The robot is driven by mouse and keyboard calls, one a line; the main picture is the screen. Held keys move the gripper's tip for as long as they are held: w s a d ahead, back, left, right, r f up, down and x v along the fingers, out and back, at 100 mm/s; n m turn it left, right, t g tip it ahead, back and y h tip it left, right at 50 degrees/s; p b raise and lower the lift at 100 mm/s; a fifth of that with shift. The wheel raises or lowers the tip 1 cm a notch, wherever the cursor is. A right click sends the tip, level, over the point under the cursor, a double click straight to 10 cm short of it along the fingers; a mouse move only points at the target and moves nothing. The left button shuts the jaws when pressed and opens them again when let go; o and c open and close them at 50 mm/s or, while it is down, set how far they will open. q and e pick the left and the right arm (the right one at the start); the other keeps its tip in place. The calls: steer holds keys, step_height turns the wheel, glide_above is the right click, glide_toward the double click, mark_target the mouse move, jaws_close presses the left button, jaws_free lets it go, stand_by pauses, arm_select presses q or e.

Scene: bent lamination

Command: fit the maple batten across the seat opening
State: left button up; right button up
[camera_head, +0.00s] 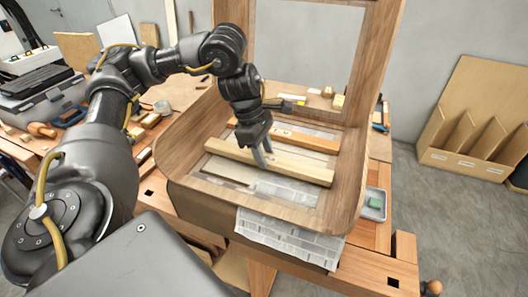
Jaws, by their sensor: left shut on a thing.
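The pale maple batten (303,172) lies lengthwise across the opening of the wooden seat frame (348,196), from its left side to its right side. My left gripper (264,158) comes down from above and is shut on the batten near its middle. I cannot tell whether the batten's ends rest on the frame or hover just above it. A darker orange-brown batten (315,142) spans the opening behind it. My right gripper is out of view.
The seat stands on a wooden workbench (376,262), with its tall back frame (378,50) rising behind. Paper sheeting (285,238) hangs under the seat. A small tray (374,205) sits at right. Tools and wood pieces clutter the left bench. A cardboard rack (470,145) stands on the floor at right.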

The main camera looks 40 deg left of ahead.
arm_select(q)
steer(key=shift+f+b, duration=0.3)
steer(key=shift+f, duration=0.1)
stand_by(0.4)
steer(key=o, duration=1.2)
steer(key=shift+c, duration=0.2)
step_height(320, 180, up, 16)
steer(key=p, duration=1.4)
